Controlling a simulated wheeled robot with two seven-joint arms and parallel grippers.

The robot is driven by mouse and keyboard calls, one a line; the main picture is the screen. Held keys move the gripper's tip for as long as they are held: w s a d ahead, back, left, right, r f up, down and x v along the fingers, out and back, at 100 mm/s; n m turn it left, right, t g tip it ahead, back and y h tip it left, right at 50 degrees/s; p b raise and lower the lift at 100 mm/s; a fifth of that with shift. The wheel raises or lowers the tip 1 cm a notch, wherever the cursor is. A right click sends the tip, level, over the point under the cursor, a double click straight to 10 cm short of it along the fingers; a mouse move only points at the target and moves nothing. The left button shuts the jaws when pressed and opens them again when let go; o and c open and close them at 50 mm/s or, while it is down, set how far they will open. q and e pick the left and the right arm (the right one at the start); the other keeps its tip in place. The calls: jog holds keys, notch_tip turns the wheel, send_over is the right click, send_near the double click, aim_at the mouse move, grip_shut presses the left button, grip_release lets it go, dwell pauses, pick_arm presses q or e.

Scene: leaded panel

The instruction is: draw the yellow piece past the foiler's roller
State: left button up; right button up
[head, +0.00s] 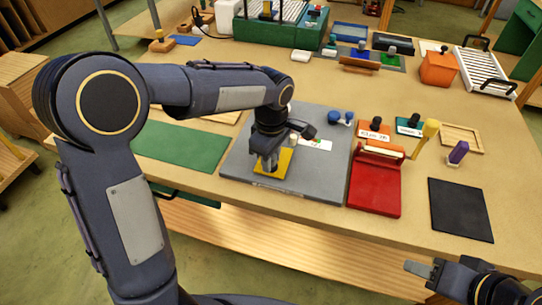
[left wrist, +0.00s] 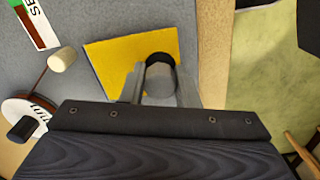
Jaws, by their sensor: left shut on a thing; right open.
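The yellow piece (head: 286,162) lies flat on the grey board (head: 330,185), near its front edge. It shows as a flat yellow sheet in the left wrist view (left wrist: 112,62). My left gripper (head: 269,162) is over it, shut on a dark round knob (left wrist: 160,62) that stands on the piece. A cream roller (left wrist: 62,59) on a thin rod, beside a white disc (left wrist: 22,112), stands apart from the piece. They look like the foiler, which my arm partly hides in the head view. My right gripper (head: 428,268) is open and empty, off the table's front edge.
A red tray (head: 376,190) stands right of the board, with a black mat (head: 460,210) further right. A green mat (head: 180,145) lies left. A yellow-handled tool (head: 427,133) and purple object (head: 458,152) stand at the right. Several containers fill the back.

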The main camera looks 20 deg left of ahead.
aim_at(286, 165)
pick_arm(q)
jog(key=shift+f, duration=0.25)
dwell(0.7)
jog(key=shift+w+p, duration=0.3)
jog(key=shift+w, duration=0.65)
dwell(0.9)
jog(key=shift+d, duration=0.3)
jog(key=shift+d, duration=1.15)
jog(key=shift+s+d, duration=0.1)
jog(key=shift+d, duration=0.2)
jog(key=shift+d+p, duration=0.35)
jog(key=shift+d, duration=0.65)
